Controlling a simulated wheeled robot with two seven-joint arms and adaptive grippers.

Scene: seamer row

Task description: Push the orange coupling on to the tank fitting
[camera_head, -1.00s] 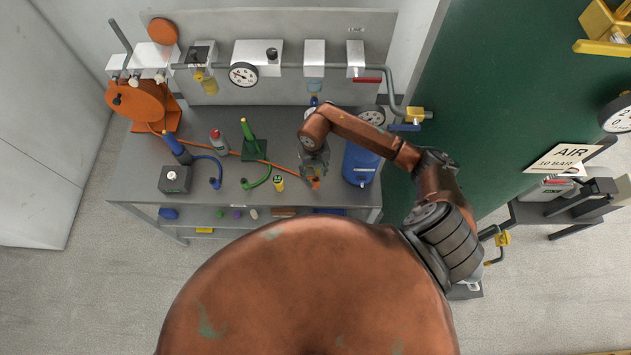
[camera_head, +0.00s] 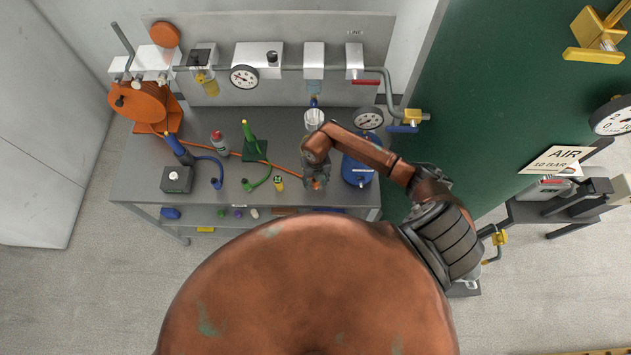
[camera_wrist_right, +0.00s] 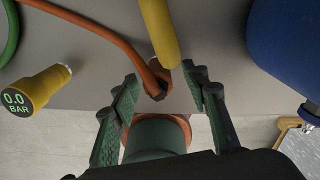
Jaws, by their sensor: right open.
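The orange coupling (camera_wrist_right: 156,86) is at the end of the orange hose, near the front edge of the bench. In the wrist view it lies between the fingertips of my right gripper (camera_wrist_right: 160,80), with a gap on both sides. My right gripper (camera_head: 316,182) is open over it in the head view and largely hides it there. A yellow cylinder (camera_wrist_right: 160,30) rises beside the coupling and overlaps the hose end. The blue tank (camera_head: 352,168) stands to the right, with its small metal fitting (camera_wrist_right: 308,112) low at its front. My left gripper is not in view.
A yellow gauge (camera_wrist_right: 35,90) reading 0.0 BAR lies left of the coupling. A white cup (camera_head: 314,117) stands behind my right arm.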

